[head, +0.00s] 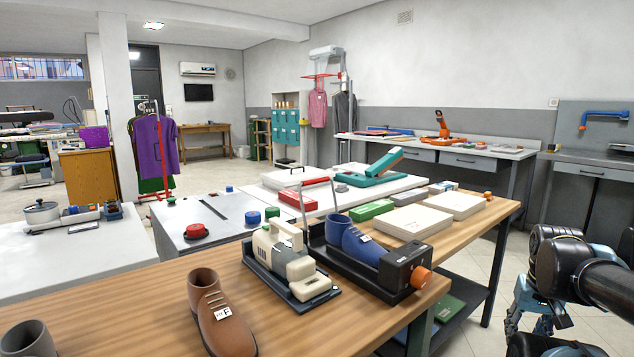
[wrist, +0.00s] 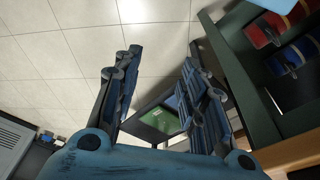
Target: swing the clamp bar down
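A black shoe machine (head: 384,293) stands on the wooden table, with a blue shoe (head: 357,243) on its bed and an orange knob (head: 420,278) at its right end. A raised U-shaped bar (head: 334,204) with a red grip stands upright at its left end, and it looks like the clamp bar. My gripper (head: 533,315) hangs over the floor beyond the table's right edge, well apart from the machine. In the wrist view my gripper (wrist: 160,78) has its blue fingers spread, with nothing between them.
A cream machine (head: 284,262) and a tagged brown shoe (head: 214,315) stand left of the black machine. Flat boxes (head: 413,222) lie behind it. A lower shelf (head: 461,304) is under the table. Tiled floor is free right of the table.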

